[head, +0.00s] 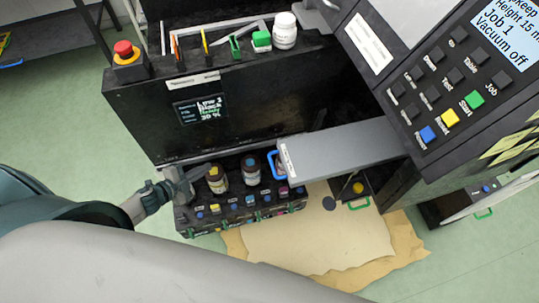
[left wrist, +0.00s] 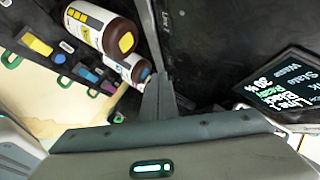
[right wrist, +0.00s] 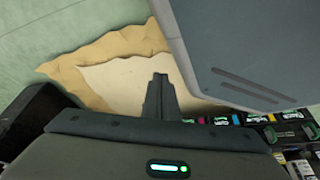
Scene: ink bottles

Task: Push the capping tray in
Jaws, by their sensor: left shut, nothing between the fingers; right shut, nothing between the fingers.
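A flat grey tray-like slab (head: 345,148) juts out leftward from the machine in the head view, with a label on its end and a blue handle (head: 274,164). The label is too small to read, so I cannot be sure it is the capping tray. A grey slab (right wrist: 240,50) also fills the upper right of the right wrist view. My left gripper (head: 180,184) is shut and empty at the left end of the black bottle rack, and shows in its wrist view (left wrist: 158,80). My right gripper (right wrist: 160,80) is shut and empty, left of the slab; I cannot pick it out in the head view.
Brown sheets (head: 300,240) lie on the green floor. A control panel (head: 450,90) stands right; a red stop button (head: 124,48) sits at the upper left.

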